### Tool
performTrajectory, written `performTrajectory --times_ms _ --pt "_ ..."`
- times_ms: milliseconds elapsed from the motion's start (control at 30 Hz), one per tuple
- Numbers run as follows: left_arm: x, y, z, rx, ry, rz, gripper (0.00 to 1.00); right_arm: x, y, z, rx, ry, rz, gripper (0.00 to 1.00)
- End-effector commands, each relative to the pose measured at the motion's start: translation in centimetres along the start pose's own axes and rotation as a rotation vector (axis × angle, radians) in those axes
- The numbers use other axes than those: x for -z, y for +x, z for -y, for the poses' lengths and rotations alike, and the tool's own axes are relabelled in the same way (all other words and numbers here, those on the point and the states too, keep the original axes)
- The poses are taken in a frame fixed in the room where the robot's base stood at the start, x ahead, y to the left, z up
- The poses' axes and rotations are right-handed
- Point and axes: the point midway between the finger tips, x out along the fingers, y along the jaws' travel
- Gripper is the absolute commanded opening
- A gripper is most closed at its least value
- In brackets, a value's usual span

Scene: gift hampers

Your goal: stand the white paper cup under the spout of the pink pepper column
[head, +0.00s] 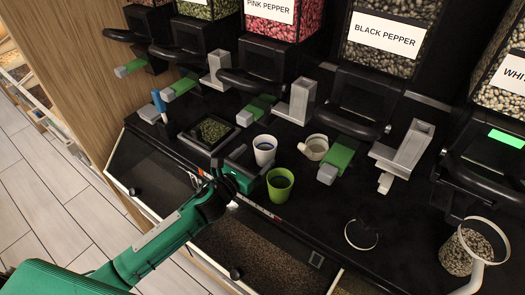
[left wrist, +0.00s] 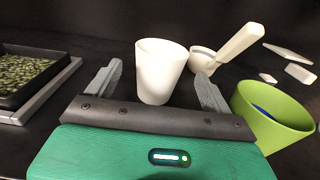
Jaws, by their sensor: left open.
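The white paper cup (head: 265,148) stands upright on the black counter, in front of the pink pepper column (head: 272,30). My left gripper (head: 248,163) is open at the cup. In the left wrist view, the white cup (left wrist: 160,70) stands between and slightly beyond the two grey fingers (left wrist: 158,92), with a gap visible on each side. The column's label and pink peppercorns show at the top of the head view. A green-and-grey lever (head: 256,109) sticks out below its black body; the spout itself is hard to make out. My right gripper is not in view.
A green cup (head: 280,186) stands close to the gripper's right. A white scoop (head: 315,147) lies just behind it. A tray of green seeds (head: 212,132) is at left. The black pepper column (head: 385,40) stands right of the pink one.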

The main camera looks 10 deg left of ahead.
Motion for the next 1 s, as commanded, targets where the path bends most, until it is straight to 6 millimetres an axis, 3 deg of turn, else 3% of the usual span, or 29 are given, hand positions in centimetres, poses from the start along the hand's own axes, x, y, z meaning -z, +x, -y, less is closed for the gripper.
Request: performTrajectory --times_ms 200,400,1000 --pt "0.2 -4.1 0.0 0.001 -0.001 -0.001 0.84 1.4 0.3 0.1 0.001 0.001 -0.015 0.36" --pt "0.0 -5.9 0.0 0.0 0.0 0.001 0.84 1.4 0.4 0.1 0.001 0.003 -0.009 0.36" --pt "-0.1 -6.3 0.0 0.0 0.0 0.001 0.84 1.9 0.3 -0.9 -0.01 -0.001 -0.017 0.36"
